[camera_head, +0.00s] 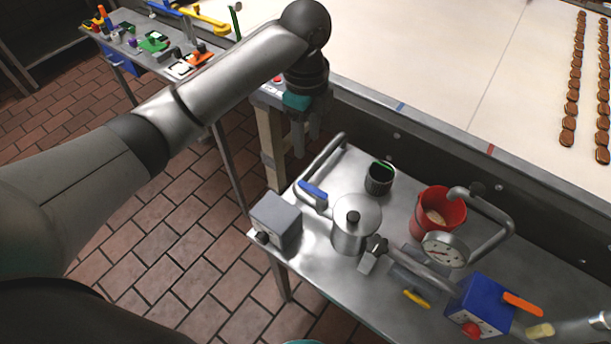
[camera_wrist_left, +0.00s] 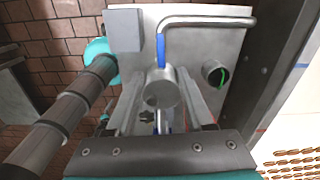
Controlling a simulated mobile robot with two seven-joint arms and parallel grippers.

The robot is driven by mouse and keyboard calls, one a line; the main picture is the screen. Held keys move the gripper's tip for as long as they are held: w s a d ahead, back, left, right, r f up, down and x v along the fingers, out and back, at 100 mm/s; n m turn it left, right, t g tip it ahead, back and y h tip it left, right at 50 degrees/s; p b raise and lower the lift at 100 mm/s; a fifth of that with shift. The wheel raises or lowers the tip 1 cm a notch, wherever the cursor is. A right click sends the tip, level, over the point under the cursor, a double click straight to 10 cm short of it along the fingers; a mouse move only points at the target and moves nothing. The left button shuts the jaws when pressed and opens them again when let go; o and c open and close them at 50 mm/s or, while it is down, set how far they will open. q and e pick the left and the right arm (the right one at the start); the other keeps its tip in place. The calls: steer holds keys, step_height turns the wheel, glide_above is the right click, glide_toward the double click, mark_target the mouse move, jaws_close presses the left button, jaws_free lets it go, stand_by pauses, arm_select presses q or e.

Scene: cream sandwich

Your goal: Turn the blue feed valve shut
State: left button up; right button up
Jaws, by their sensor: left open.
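The blue feed valve handle (camera_head: 313,189) sits on a bent metal pipe (camera_head: 323,158) at the left of the steel cart, beside a lidded metal pot (camera_head: 355,222). The handle lies roughly in line with the pipe stretch that runs toward the pot. In the left wrist view the handle (camera_wrist_left: 161,50) shows beyond the fingertips, with the pot lid (camera_wrist_left: 162,88) between the fingers in the picture. My left gripper (camera_head: 306,146) is open and empty, pointing down above the cart's back left, apart from the handle. My right gripper is not in view.
A grey box (camera_head: 275,222) stands left of the pot. A dark cup (camera_head: 380,178), a red funnel-like container (camera_head: 440,210), a pressure gauge (camera_head: 445,250) and a blue box with an orange lever (camera_head: 482,303) stand to the right. A pale conveyor (camera_head: 420,60) runs behind.

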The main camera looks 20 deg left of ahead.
mark_target(305, 185)
arm_select(q)
steer(key=f, duration=0.5)
steer(key=f+b, duration=0.1)
steer(key=f, duration=0.8)
steer(key=shift+w+a+f+b, duration=0.2)
steer(key=shift+a+f+b, duration=0.05)
steer(key=shift+f+b, duration=0.05)
steer(key=shift+c, duration=0.3)
jaws_close()
